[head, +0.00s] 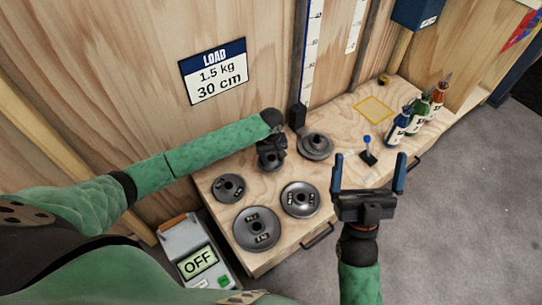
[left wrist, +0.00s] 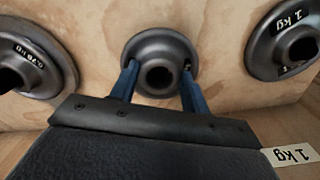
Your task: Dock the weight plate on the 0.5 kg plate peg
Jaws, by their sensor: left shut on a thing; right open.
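My left gripper (head: 271,151) is shut on a small dark grey weight plate (head: 271,161) at the back of the wooden bench. In the left wrist view, this plate (left wrist: 160,48) sits between the two blue fingers (left wrist: 159,82), its round hub facing the camera. I cannot tell whether it touches the bench, and no 0.5 kg peg label is readable. My right gripper (head: 369,160) is open and empty, above the bench's front edge. Other plates lie on the bench: a small one (head: 229,187), a large one (head: 257,229) and a middle one (head: 300,199).
A grey stepped disc (head: 316,146) stands near the ruler (head: 312,50). A blue-knobbed lever (head: 368,150) and several bottles (head: 418,118) stand to the right. Plates marked 0.75 kg (left wrist: 36,65) and 1 kg (left wrist: 283,40) flank the held plate.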

